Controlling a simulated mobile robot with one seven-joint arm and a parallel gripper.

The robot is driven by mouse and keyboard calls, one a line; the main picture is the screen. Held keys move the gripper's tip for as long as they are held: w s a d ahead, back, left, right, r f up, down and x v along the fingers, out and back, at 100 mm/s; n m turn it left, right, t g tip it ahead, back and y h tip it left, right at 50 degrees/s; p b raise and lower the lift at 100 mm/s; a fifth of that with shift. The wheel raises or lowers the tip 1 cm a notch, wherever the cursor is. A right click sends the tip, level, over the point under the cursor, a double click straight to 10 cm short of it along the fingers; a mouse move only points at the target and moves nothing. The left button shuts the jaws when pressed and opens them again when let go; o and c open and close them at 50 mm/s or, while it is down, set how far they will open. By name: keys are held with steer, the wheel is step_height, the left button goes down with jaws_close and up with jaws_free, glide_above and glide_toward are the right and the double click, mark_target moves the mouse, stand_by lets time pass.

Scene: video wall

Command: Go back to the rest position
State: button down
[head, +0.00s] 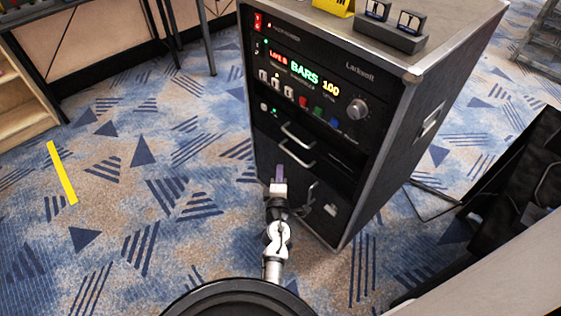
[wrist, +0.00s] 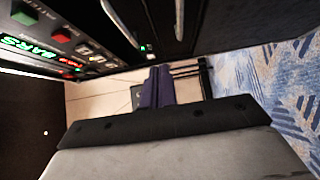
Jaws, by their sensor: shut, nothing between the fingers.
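My gripper (head: 280,174) is in the middle of the head view, in front of the lower part of a black rack cabinet (head: 383,155). Its purple fingers are together with nothing between them. In the wrist view the fingers (wrist: 158,86) also show closed, close beside the cabinet's front. I cannot tell from these views whether they touch the cabinet. My arm reaches forward from the bottom of the head view. The rack's lit panel (head: 310,85) reads "BARS" and "100", with a row of coloured buttons below and a knob at the right.
Two silver drawer handles (head: 297,135) stick out near my gripper. A yellow sign and small boxes (head: 390,32) sit on the cabinet top. A wooden shelf (head: 25,110) stands at left, a black case (head: 510,185) at right. Carpet (head: 150,190) left of the arm is clear, with a yellow strip (head: 62,173).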

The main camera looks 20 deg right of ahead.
steer(key=shift+v, duration=1.15)
